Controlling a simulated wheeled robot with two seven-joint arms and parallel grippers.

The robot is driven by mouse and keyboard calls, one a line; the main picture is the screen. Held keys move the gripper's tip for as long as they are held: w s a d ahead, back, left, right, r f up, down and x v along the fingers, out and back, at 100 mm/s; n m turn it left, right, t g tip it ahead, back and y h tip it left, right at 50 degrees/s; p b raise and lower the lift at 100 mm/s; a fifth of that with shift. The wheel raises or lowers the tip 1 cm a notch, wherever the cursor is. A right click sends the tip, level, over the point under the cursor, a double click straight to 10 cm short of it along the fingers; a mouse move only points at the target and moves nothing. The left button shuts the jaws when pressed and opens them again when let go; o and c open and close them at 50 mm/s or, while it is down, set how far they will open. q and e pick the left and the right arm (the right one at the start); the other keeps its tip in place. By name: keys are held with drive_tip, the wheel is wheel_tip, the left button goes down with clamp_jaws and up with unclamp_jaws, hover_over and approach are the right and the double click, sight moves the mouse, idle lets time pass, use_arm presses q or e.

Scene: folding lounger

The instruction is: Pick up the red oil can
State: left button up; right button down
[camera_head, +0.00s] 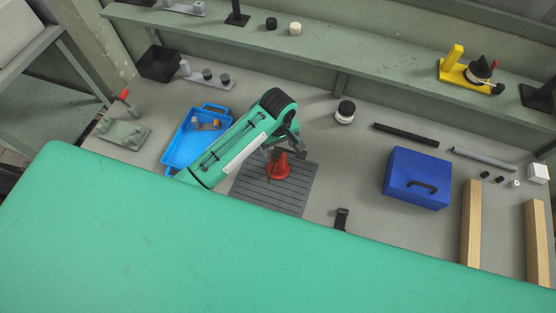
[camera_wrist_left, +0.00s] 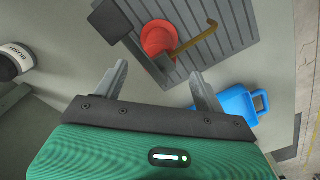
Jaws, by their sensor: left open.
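The red oil can (camera_head: 279,170) stands on a dark grooved mat (camera_head: 297,199) in the middle of the bench. My left gripper (camera_head: 283,152) is at the far side of the can in the head view, its fingers close to the can's top. In the left wrist view the red can (camera_wrist_left: 158,38) is ahead of the open fingers of my left gripper (camera_wrist_left: 160,85), not between them. Whether a finger touches the can is unclear. My right gripper is not in view.
A blue tray (camera_head: 177,160) with small parts lies left of the mat, under my arm. A large green surface (camera_head: 240,255) fills the foreground.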

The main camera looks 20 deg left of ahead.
sight(278, 152)
use_arm(q)
drive_tip(key=shift+f, duration=0.55)
drive_tip(key=shift+f+p, duration=0.25)
drive_tip(key=shift+p, duration=0.15)
wheel_tip(278, 152, down, 4)
drive_tip(key=shift+w+a+r+p, duration=0.1)
drive_tip(key=shift+p, duration=0.85)
drive_tip(key=shift+f, duration=0.45)
clamp_jaws()
drive_tip(key=shift+r, duration=0.2)
